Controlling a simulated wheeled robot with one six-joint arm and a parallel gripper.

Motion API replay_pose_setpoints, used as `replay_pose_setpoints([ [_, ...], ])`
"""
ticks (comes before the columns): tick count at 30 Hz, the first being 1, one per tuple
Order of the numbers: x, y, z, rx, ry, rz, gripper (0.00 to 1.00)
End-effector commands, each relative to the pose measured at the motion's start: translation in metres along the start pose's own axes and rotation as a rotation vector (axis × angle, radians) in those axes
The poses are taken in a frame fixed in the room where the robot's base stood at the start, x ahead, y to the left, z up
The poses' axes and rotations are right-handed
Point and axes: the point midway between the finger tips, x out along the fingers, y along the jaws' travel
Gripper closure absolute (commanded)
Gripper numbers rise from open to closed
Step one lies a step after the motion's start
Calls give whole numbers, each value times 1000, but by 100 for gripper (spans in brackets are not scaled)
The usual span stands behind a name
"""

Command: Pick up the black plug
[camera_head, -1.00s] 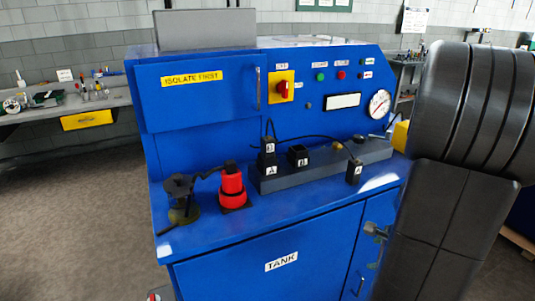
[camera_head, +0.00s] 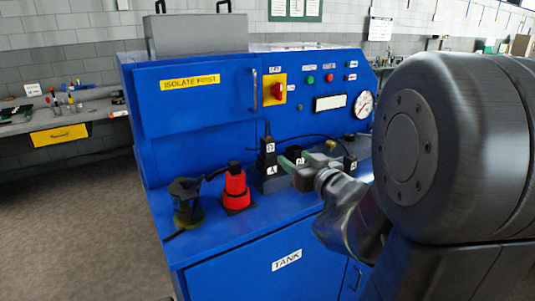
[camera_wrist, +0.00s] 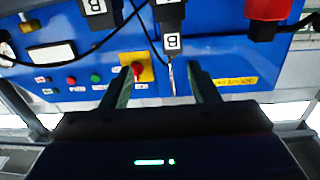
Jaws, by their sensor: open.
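A black plug labelled B (camera_head: 267,146) stands upright on a black socket labelled A (camera_head: 271,173), at the left end of a grey bar on the blue bench. The plug also shows upside down in the wrist view (camera_wrist: 172,30), with its cable. A second black piece labelled A (camera_head: 350,163) stands at the bar's right end. My gripper (camera_head: 287,160) is open and appears just right of the B plug in the head view, with nothing between its fingers. In the wrist view the plug is beyond the fingertips (camera_wrist: 160,70). My gripper partly hides the middle socket labelled B (camera_wrist: 96,8).
A red device (camera_head: 236,187) and a dark pot-like fitting (camera_head: 187,202) stand left of the plug. A blue cabinet (camera_head: 196,95) with a handle is behind. A red switch on a yellow plate (camera_head: 275,90) and a gauge are on the panel. Cables trail over the bar.

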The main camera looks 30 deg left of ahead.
Motion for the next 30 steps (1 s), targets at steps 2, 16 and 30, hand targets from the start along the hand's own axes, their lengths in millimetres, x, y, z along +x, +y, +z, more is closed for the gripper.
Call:
replay_pose_setpoints([
  [2, 3, -14, -3, -24, 12, -46, 45],
  [16, 77, -22, -7, -34, 16, -64, 45],
  [30, 123, -22, -11, -33, 15, -63, 45],
])
